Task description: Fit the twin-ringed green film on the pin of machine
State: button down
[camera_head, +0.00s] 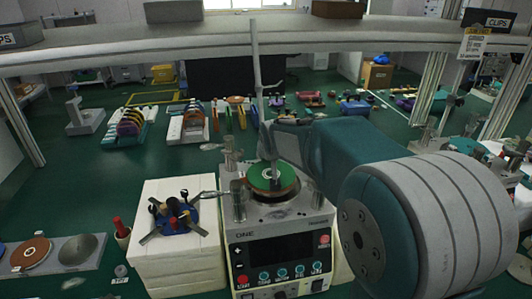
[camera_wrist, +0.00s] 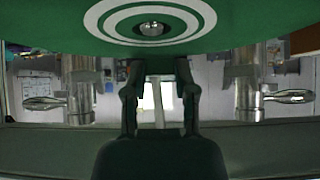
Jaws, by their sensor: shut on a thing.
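The twin-ringed green film (camera_wrist: 75,22) fills the top of the wrist view, with two white rings around its centre. A shiny metal pin tip (camera_wrist: 152,28) shows at the centre of the rings. My gripper (camera_wrist: 160,70) is shut on the film's near edge. In the head view, the green film (camera_head: 261,181) lies over the round brown platen of the machine (camera_head: 280,232). My arm comes in from the right and partly covers that area. Whether the film rests flat on the platen is hard to tell.
Metal posts with handles (camera_wrist: 248,95) stand on both sides of the platen. Left of the machine is a white block (camera_head: 180,255) bearing a blue holder with several dark-tipped arms. A tray with a brown disc (camera_head: 32,252) lies farther left. A shelf beam crosses above.

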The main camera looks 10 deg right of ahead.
jog(key=shift+c, duration=1.7)
grip_release()
jog(key=v, duration=1.1)
jog(key=shift+s+r, duration=0.25)
jog(key=shift+s, duration=0.05)
jog(key=s+d+f+g, duration=0.1)
jog(key=s+f, duration=0.3)
jog(key=s, duration=0.9)
jog(key=s+d+f+g, duration=0.1)
jog(key=s+f, duration=0.3)
jog(key=s, duration=0.9)
jog(key=shift+s+g, duration=0.4)
jog(key=shift+g, duration=0.3)
